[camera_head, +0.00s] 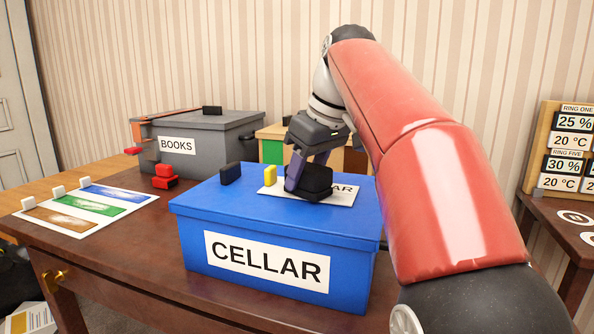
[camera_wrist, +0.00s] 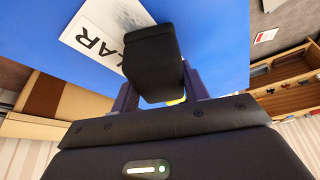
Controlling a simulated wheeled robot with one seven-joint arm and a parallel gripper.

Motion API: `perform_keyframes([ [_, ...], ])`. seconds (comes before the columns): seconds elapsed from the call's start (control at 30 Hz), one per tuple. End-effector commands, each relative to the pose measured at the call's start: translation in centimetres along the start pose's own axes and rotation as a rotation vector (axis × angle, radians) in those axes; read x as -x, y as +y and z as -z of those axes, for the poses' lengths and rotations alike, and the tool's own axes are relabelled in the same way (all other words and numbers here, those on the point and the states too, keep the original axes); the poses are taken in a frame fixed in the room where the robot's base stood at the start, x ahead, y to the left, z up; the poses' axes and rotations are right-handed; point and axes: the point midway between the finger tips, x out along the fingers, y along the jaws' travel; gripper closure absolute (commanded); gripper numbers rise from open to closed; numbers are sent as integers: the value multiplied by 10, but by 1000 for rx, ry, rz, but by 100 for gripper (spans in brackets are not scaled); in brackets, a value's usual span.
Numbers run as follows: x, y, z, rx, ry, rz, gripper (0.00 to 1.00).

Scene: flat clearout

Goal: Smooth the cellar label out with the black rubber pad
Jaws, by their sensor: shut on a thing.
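The blue box (camera_head: 210,205) stands on the table with a large CELLAR label (camera_head: 268,260) on its front. The pad also shows between the fingers in the wrist view (camera_wrist: 152,65). I cannot tell whether it touches the label.
A small black block (camera_head: 230,173) and a yellow block (camera_head: 270,175) are on the lid, left of the pad. A grey BOOKS box (camera_head: 205,135), red blocks (camera_head: 164,180) and a colour-striped sheet (camera_head: 90,210) are further left. A sign board (camera_head: 545,150) stands at right.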

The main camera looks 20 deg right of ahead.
Motion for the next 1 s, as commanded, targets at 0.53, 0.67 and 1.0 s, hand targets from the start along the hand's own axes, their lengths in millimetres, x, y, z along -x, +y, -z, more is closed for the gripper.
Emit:
perform_keyframes([
  [0.53,8,12,-28,-1,-1,-1,81],
  [0.67,10,15,-33,-3,-3,-1,81],
  [1.0,20,23,-52,-3,-3,1,81],
])
